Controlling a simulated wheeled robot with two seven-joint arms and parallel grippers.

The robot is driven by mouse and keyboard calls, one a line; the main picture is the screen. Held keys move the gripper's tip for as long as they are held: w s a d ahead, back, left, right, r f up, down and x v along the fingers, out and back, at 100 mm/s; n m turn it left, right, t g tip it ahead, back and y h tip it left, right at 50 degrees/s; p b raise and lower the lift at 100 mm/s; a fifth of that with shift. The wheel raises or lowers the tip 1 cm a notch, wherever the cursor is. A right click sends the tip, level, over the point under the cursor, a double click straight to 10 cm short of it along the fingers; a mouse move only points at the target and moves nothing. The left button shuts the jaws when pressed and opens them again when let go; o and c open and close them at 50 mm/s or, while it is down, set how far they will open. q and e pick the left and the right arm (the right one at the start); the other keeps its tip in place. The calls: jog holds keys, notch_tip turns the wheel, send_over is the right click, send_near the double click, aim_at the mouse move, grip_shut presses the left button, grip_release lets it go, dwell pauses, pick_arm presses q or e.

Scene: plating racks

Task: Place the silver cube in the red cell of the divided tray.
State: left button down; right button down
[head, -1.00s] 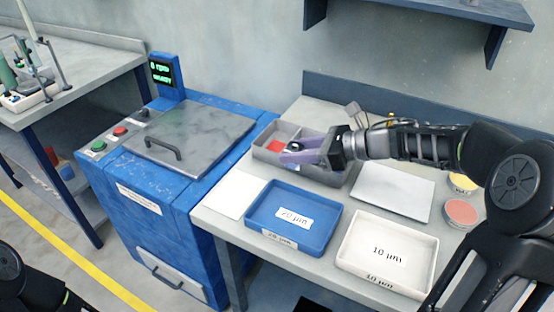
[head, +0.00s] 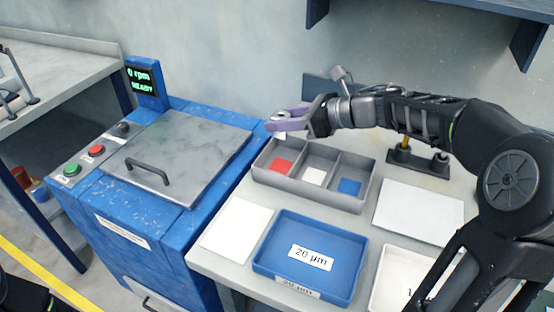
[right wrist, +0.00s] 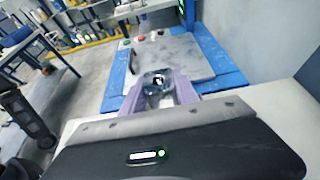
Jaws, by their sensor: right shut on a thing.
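The grey divided tray (head: 308,193) stands on the table and has three cells in a row. Its left cell has a red floor (head: 281,167), the middle one white, the right one blue. My right gripper (head: 284,122) is raised above the tray's back left corner, behind the red cell in the picture. It is shut on the silver cube (right wrist: 158,79), which shows between the purple fingers in the right wrist view. In the head view, only a small pale part of the cube (head: 280,135) shows below the fingers. My left gripper is out of view.
A blue machine (head: 165,235) with a grey lid and handle stands left of the table. A blue 20 µm tray (head: 272,262), a white pad (head: 236,230) and a white plate (head: 418,210) lie around the divided tray. A black stand (head: 418,164) is behind the plate.

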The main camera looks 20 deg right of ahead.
jog(key=shift+s+r, duration=0.1)
send_over(266, 154)
jog(key=s+d, duration=0.3)
jog(key=shift+a+f, duration=0.1)
jog(key=shift+f, duration=3.1)
jog(key=shift+f, duration=1.9)
jog(key=shift+b, duration=0.3)
jog(key=shift+f, duration=0.15)
jog(key=c, duration=0.9)
grip_release()
